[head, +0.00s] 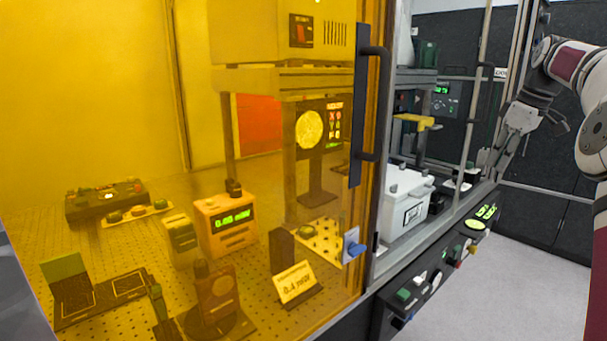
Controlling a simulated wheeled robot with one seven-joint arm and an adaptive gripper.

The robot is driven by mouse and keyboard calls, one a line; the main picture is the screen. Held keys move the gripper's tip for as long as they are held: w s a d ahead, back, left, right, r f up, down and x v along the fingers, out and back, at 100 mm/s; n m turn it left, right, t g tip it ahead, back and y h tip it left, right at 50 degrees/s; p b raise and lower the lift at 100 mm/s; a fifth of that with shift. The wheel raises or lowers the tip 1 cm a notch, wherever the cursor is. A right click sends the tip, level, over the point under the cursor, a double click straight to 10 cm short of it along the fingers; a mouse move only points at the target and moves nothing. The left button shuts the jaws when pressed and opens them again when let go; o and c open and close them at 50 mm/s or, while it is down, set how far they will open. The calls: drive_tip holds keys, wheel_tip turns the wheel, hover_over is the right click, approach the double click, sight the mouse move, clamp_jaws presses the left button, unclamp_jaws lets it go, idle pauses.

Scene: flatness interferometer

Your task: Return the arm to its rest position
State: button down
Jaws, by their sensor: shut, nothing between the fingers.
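My arm comes in at the right edge, bends at the top and runs down to my gripper (501,160). The gripper points downward beside the right end of the enclosure's front frame, and it is small and dark here. Its fingers are shut with nothing between them. I cannot tell whether they touch the frame behind them.
An amber panel (60,130) with a dark handle (373,100) covers the enclosure's left part. Instruments stand behind it, including a yellow display box (226,225). A white box (405,205) shows untinted to its right. A control strip (430,275) runs below. Grey floor (520,280) is clear.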

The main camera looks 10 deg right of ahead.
drive_tip(key=s+a+r+m+h, duration=0.1)
drive_tip(key=s+a+r, duration=0.15)
drive_tip(key=a, duration=0.55)
drive_tip(key=s+a+r, duration=0.1)
drive_tip(key=s+a, duration=0.3)
drive_tip(key=a, duration=0.4)
drive_tip(key=s+a+r+m+h, duration=0.15)
drive_tip(key=s+a, duration=0.25)
drive_tip(key=a, duration=0.4)
drive_tip(key=s+a+f+m, duration=0.1)
drive_tip(key=s+a+f, duration=0.2)
drive_tip(key=s, duration=0.5)
drive_tip(key=s+a+f+m+y, duration=0.1)
drive_tip(key=s+a+f, duration=0.3)
drive_tip(key=s+f, duration=0.2)
drive_tip(key=s+a+f+m+t, duration=0.1)
drive_tip(key=s+a+f, duration=0.2)
drive_tip(key=s, duration=0.8)
wheel_tip(320, 180, down, 2)
drive_tip(key=shift+a+f, duration=0.1)
drive_tip(key=shift+a, duration=0.15)
